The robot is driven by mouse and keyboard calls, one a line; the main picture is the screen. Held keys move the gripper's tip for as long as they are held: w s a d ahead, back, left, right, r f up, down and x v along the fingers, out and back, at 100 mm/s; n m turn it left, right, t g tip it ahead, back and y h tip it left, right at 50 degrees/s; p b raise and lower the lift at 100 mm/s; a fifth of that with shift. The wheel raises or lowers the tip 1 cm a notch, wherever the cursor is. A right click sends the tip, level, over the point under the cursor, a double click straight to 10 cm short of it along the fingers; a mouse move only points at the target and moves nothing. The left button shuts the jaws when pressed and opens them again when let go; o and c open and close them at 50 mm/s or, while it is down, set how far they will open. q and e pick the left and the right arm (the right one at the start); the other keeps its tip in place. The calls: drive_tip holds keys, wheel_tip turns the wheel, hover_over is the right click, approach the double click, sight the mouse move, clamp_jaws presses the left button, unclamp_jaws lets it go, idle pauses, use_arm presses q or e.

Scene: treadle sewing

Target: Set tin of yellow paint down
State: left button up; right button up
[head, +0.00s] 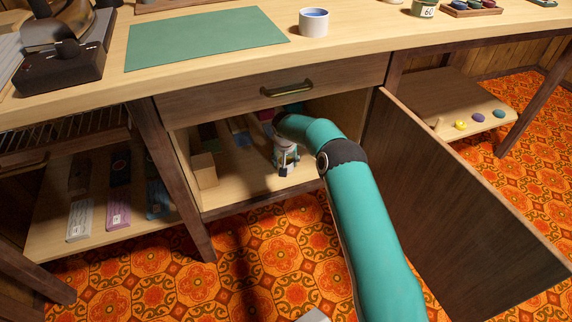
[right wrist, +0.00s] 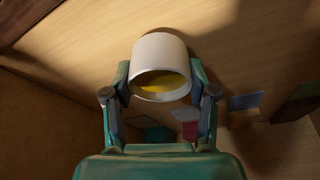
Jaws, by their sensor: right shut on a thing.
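The tin of yellow paint (right wrist: 160,48) is white, with yellow showing inside its open mouth. In the right wrist view it sits between the two fingers of my right gripper (right wrist: 160,72), which is shut on it. In the head view my right arm reaches into the open cabinet under the table, and my right gripper (head: 286,158) is low over the cabinet floor (head: 235,187). The tin is mostly hidden there, and I cannot tell whether it touches the floor. My left gripper is not in view.
The open cabinet door (head: 455,190) stands to the right of my arm. A wooden block (head: 204,170) stands at the cabinet's left side, with coloured items behind it. The drawer front (head: 225,101) is above. A white cup with blue inside (head: 313,23) stands on the tabletop.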

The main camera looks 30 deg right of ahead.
drive_tip(key=shift+d+f, duration=0.1)
drive_tip(key=shift+f, duration=0.45)
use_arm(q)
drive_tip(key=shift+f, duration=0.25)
use_arm(e)
drive_tip(key=shift+r, duration=0.1)
drive_tip(key=o, duration=1.5)
